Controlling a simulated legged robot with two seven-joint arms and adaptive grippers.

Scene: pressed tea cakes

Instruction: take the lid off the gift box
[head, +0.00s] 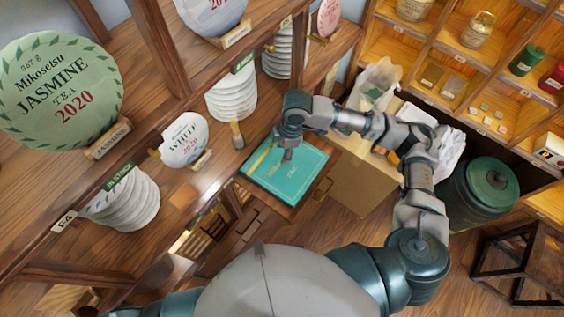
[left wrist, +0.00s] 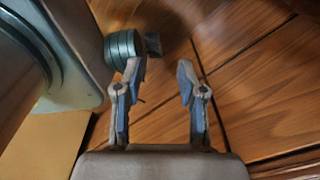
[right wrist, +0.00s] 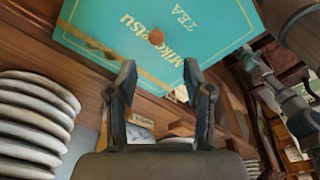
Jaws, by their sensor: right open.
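The gift box's teal lid (head: 305,178) lies at the shelf's edge in the head view, with lettering and a gold band along one side. In the right wrist view, the lid (right wrist: 205,35) fills the top and has a small round brown knob (right wrist: 156,37). My right gripper (head: 287,156) is over the lid in the head view. Its fingers (right wrist: 160,78) are open and empty, just short of the knob in the right wrist view. My left gripper (left wrist: 160,68) is open and empty over wooden boards. The box under the lid is mostly hidden.
Stacked tea cakes (head: 232,95) and a small white cake (head: 184,140) on a stand are left of the box. A cardboard carton (head: 365,183) stands to its right. A dark green canister (head: 484,190) stands farther right, near wooden shelves.

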